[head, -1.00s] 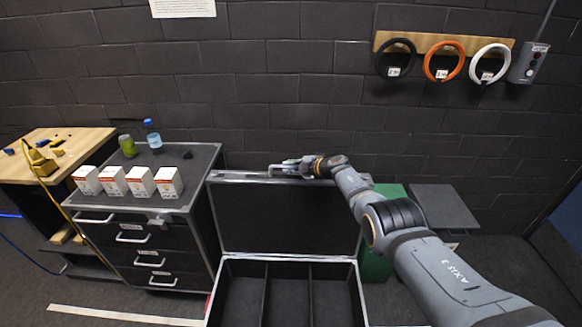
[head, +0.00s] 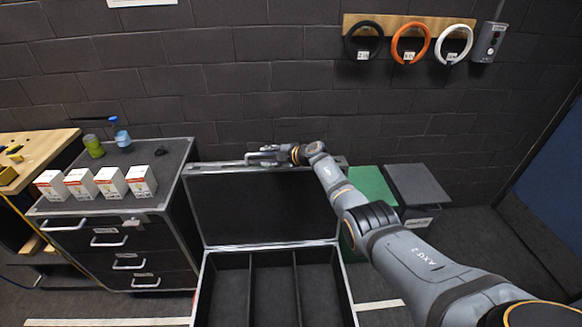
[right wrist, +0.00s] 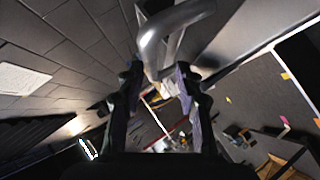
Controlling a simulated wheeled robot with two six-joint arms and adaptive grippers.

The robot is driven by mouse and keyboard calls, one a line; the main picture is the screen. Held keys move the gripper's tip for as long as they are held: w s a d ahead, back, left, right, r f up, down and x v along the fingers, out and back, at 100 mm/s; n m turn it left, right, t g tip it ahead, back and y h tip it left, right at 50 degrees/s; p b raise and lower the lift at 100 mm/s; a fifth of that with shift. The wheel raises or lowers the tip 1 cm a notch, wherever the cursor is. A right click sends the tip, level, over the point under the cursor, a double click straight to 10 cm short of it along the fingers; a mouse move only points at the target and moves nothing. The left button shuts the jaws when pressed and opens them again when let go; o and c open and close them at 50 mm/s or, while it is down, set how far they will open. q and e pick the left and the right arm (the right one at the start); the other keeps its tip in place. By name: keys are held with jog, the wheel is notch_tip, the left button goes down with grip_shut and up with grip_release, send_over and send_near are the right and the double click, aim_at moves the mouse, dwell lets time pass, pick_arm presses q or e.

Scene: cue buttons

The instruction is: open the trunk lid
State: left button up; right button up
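The trunk (head: 203,295) stands on the floor at lower middle in the head view. Its lid (head: 262,205) is raised upright at the back, and the compartments inside are exposed. A metal handle (head: 256,158) sits at the lid's top edge; it is large at the top of the right wrist view (right wrist: 172,28). My right gripper (head: 279,154) is at the handle's right end. In the right wrist view its two fingers (right wrist: 160,85) are spread apart, with the bent end of the handle between or just beyond the tips. Contact is unclear. My left gripper is out of view.
A drawer cabinet (head: 150,232) with white boxes (head: 110,181), a green can (head: 93,146) and a blue bottle (head: 120,133) stands close left. A green box (head: 372,184) and a grey box (head: 417,188) stand right of the lid. A brick wall is behind.

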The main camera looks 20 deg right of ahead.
aim_at(296, 169)
jog(key=s+d, duration=0.2)
jog(key=s, duration=0.1)
jog(key=s+d, duration=0.2)
jog(key=s, duration=0.1)
jog(key=s+d, duration=0.2)
jog(key=s, duration=0.2)
jog(key=shift+d, duration=0.35)
jog(key=shift+d, duration=0.1)
